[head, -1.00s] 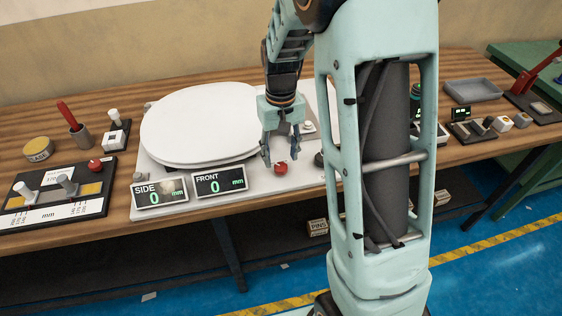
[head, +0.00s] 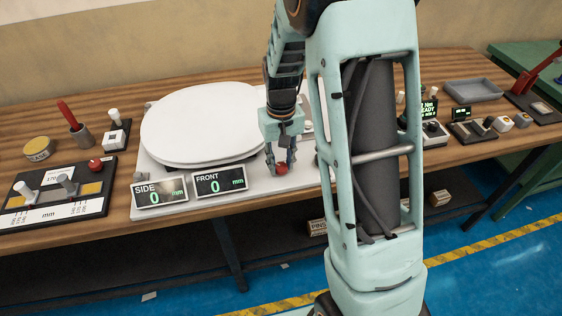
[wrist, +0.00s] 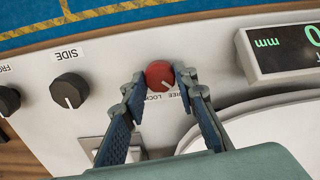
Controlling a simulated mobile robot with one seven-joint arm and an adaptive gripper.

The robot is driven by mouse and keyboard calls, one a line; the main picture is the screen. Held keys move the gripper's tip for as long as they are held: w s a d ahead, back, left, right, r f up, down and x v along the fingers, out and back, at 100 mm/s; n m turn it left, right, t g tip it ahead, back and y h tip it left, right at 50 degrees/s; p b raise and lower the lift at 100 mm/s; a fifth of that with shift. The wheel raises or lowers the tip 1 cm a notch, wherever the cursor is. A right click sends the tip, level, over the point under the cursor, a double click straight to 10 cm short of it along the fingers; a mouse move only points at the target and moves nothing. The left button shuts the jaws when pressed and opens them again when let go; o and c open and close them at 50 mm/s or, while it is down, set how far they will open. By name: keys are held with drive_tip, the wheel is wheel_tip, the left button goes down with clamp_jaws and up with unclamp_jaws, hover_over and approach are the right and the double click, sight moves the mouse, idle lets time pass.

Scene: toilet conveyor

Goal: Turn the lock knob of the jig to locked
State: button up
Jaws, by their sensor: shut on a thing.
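The red lock knob (head: 282,168) sits on the front edge of the white jig (head: 185,208), right of the displays. It also shows in the wrist view (wrist: 158,73). My gripper (head: 277,169) reaches down onto it, with its fingertips on either side. In the wrist view my gripper (wrist: 157,82) is closed on the knob. A small pale mark shows on the knob's lower rim. The lettering beside it is partly hidden by the fingers; "LOCK" is readable. I cannot tell the exact knob setting.
A white lid (head: 200,125) lies on the jig. The SIDE display (head: 160,193) and FRONT display (head: 219,182) both read 0 mm. Two black knobs, one labelled SIDE (wrist: 69,90), sit further along the jig's edge. A slider box (head: 60,190) stands at left.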

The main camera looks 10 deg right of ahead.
drive_tip(key=shift+m, duration=0.3)
drive_tip(key=m, duration=0.3)
drive_tip(key=shift+m, duration=0.4)
drive_tip(key=m+p, duration=0.1)
drive_tip(key=m, duration=0.3)
drive_tip(key=shift+r, duration=0.1)
drive_tip(key=m+p, duration=0.1)
drive_tip(key=m, duration=0.4)
drive_tip(key=shift+p, duration=0.3)
drive_tip(key=shift+m+p, duration=0.9)
drive_tip(key=shift+m, duration=1.3)
drive_tip(key=o, duration=1.2)
drive_tip(key=shift+c, duration=0.2)
